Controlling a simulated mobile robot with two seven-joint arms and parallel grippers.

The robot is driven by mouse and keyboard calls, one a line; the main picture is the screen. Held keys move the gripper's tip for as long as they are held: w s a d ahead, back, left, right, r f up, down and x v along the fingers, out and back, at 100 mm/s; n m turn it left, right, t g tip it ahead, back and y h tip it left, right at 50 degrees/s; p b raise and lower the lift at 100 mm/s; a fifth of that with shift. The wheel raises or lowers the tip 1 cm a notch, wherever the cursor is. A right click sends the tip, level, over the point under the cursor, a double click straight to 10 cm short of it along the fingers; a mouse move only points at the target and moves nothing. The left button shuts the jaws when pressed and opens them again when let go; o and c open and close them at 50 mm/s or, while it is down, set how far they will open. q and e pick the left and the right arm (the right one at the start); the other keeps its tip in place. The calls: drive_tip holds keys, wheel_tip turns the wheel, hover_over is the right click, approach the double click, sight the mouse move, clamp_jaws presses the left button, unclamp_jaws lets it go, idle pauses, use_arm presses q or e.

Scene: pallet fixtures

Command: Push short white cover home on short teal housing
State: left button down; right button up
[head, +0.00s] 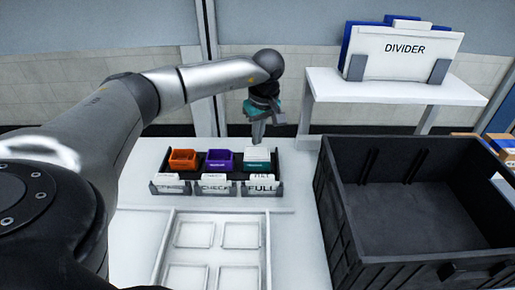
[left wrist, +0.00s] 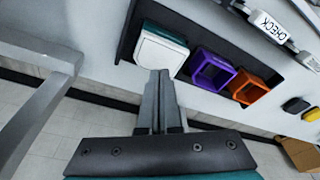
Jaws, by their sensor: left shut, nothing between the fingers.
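The short teal housing (head: 257,166) stands in the right place of a black holder, with the short white cover (head: 257,154) on top. In the left wrist view the cover (left wrist: 160,52) lies over the housing, whose teal edge (left wrist: 165,33) shows along one side. Whether the cover is fully seated I cannot tell. My left gripper (head: 258,140) is shut and empty, pointing down just above the cover. In the left wrist view its fingertips (left wrist: 160,74) overlap the cover's near edge; contact is unclear. My right gripper is not in view.
The black holder (head: 198,177) also holds an orange housing (head: 183,160) and a purple housing (head: 221,160), with label cards in front. A white tray (head: 214,212) lies nearer. A large black crate (head: 345,215) stands right, below a raised shelf (head: 385,90) bearing a DIVIDER panel (head: 405,48).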

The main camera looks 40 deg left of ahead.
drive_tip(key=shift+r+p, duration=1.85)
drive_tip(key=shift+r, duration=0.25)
